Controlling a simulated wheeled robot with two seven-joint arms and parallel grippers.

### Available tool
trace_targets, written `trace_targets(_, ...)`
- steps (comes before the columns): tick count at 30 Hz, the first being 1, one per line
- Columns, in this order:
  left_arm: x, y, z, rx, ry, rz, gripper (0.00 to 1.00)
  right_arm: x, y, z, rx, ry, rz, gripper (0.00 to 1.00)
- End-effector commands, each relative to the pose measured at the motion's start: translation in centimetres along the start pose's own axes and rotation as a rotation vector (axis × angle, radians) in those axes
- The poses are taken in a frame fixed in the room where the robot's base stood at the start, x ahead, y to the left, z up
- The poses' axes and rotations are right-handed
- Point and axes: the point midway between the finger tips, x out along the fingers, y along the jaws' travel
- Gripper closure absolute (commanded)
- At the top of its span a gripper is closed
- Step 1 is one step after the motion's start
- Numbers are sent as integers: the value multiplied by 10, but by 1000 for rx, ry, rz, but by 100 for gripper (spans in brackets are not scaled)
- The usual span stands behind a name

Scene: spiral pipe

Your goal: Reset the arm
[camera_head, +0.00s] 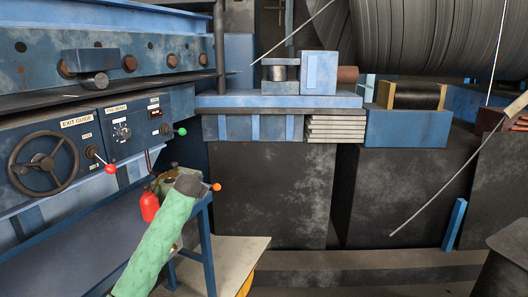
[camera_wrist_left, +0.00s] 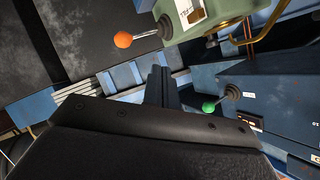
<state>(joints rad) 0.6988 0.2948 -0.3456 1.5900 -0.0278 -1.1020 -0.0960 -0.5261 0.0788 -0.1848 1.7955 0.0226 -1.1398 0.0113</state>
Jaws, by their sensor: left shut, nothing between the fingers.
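My left arm comes in from the bottom left in a green sleeve in the head view. My left gripper (camera_head: 189,184) is the dark end of it, small and partly hidden there. In the left wrist view the gripper (camera_wrist_left: 160,84) points away from the camera with its dark fingers together and nothing between them. An orange-knobbed lever (camera_head: 216,187) shows just right of the gripper in the head view. It also shows at the upper left of the wrist view (camera_wrist_left: 123,40), apart from the fingers. My right gripper is not in view.
A blue control panel with a handwheel (camera_head: 43,163), a red-knobbed lever (camera_head: 110,168) and a green-knobbed lever (camera_head: 181,131) stands at the left. A red bottle (camera_head: 149,206) is beside my arm. Blue machinery and a large dark coil (camera_head: 435,35) fill the back.

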Motion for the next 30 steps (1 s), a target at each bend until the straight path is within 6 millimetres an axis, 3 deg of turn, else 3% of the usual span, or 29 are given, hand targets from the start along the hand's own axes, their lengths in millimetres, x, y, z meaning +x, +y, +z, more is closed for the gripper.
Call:
trace_targets(8, -10, 85, 96, -128, -89, 107, 100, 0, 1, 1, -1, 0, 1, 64)
trace_targets(17, -38, 179, 219, -205, -219, 213, 100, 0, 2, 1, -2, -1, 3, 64)
trace_targets(23, -67, 237, 302, -235, -311, 276, 100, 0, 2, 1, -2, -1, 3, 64)
trace_targets(30, -115, 302, 402, -267, -429, 341, 100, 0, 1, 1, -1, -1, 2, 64)
